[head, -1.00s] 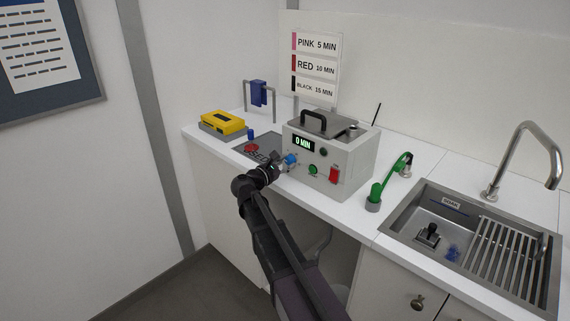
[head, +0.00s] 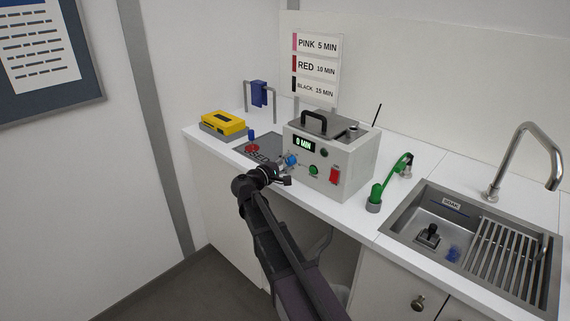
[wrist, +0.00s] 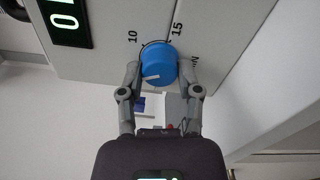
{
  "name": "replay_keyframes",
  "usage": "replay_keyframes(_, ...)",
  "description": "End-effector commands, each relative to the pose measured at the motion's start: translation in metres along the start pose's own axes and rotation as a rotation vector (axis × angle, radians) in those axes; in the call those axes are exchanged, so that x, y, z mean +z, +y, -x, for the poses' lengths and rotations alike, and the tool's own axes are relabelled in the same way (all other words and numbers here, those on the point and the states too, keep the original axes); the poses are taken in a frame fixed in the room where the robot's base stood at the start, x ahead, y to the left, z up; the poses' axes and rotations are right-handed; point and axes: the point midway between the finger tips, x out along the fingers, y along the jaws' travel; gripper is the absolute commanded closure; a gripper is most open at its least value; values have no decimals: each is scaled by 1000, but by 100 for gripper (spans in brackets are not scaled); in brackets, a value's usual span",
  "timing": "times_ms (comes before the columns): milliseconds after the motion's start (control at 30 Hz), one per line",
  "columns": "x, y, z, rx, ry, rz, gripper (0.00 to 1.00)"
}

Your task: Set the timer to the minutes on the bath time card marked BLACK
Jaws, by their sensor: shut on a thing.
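The bath time card (head: 315,66) on the wall reads PINK 5 MIN, RED 10 MIN and BLACK 15 MIN. The grey timer box (head: 348,165) stands on the counter, and its green display (head: 304,144) reads 0 MIN. Its blue knob (head: 292,160) is on the front. In the wrist view the knob (wrist: 157,60) has a white pointer line toward the lower left, with the marks 10 and 15 printed beyond it. My gripper (wrist: 160,68) is shut on the blue knob, one finger on each side.
A green button (head: 313,170) and a red switch (head: 334,176) sit right of the knob. A yellow box (head: 223,122) is at the left, a green hose nozzle (head: 377,195) at the right. Beyond it is a sink (head: 410,219).

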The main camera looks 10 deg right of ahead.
Motion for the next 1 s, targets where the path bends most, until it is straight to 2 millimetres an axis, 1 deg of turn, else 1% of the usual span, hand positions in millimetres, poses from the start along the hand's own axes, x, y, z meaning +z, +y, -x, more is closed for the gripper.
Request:
replay_keyframes(33,3,-1,-1,-2,-7,-43,100)
replay_keyframes(1000,5,0,-1,0,-10,-965,100)
